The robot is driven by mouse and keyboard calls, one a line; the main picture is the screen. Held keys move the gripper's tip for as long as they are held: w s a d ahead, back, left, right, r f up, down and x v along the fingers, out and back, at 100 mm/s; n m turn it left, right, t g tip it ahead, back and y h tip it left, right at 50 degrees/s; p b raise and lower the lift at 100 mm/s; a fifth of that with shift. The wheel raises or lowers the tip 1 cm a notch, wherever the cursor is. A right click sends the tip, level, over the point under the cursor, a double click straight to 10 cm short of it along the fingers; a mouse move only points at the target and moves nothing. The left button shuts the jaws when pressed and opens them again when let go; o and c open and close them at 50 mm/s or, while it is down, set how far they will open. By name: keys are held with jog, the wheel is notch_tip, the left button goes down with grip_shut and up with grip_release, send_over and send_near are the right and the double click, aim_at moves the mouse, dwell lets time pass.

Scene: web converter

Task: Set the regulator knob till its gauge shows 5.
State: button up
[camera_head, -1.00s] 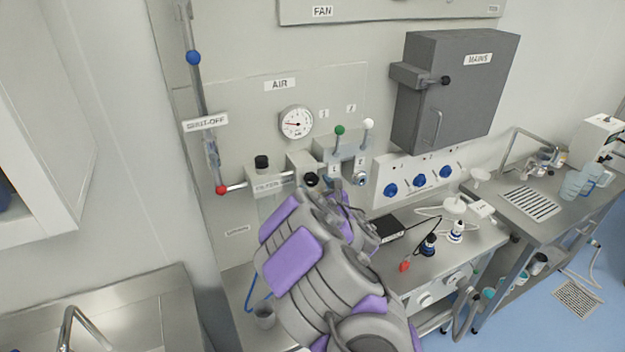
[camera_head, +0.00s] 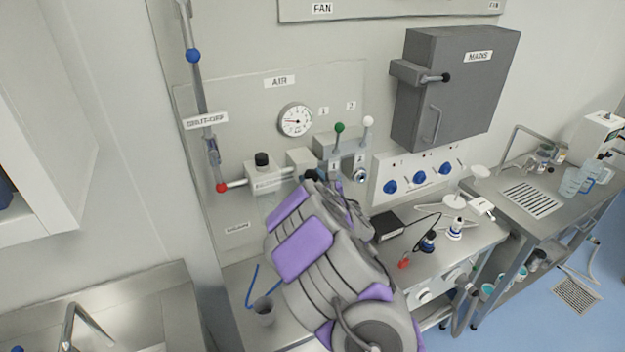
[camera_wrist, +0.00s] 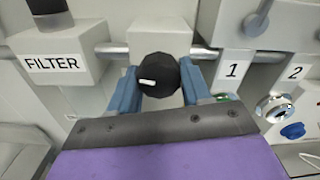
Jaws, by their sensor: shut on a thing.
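The regulator knob (camera_wrist: 158,75) is black and faceted, with a white mark on its left side in the wrist view. My gripper (camera_wrist: 160,85) has its blue fingers on both sides of the knob and is shut on it. In the head view the knob (camera_head: 311,175) is mostly hidden behind my purple and grey arm. The round white gauge (camera_head: 295,120) is on the AIR panel above it. Its needle points to the left; the numbers are too small to read.
The FILTER block (camera_wrist: 60,55) is left of the knob, joined by a pipe. Valves 1 and 2, with a green lever (camera_head: 340,128) and a white lever (camera_head: 368,122), stand close on the right. A grey MAINS box (camera_head: 455,90) juts out further right.

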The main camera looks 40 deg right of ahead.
jog(key=c, duration=0.3)
jog(key=shift+c, duration=0.2)
jog(key=shift+f+m+b, duration=0.15)
jog(key=shift+m+b, duration=0.45)
jog(key=shift+b, duration=0.35)
jog(key=m+b, duration=0.2)
jog(key=shift+f+b, duration=0.1)
jog(key=shift+b, duration=0.25)
jog(key=m+b, duration=0.2)
jog(key=m, duration=0.1)
jog(key=shift+m, duration=0.3)
jog(key=m+b, duration=0.1)
jog(key=m, duration=0.3)
jog(key=shift+a+m+b, duration=0.15)
jog(key=shift+m+b, duration=0.15)
jog(key=m, duration=0.5)
jog(key=shift+r, duration=0.2)
jog(key=m+p, duration=0.1)
jog(key=m, duration=0.4)
jog(key=shift+p, duration=0.4)
jog(key=shift+c, duration=0.4)
jog(key=shift+m, duration=0.3)
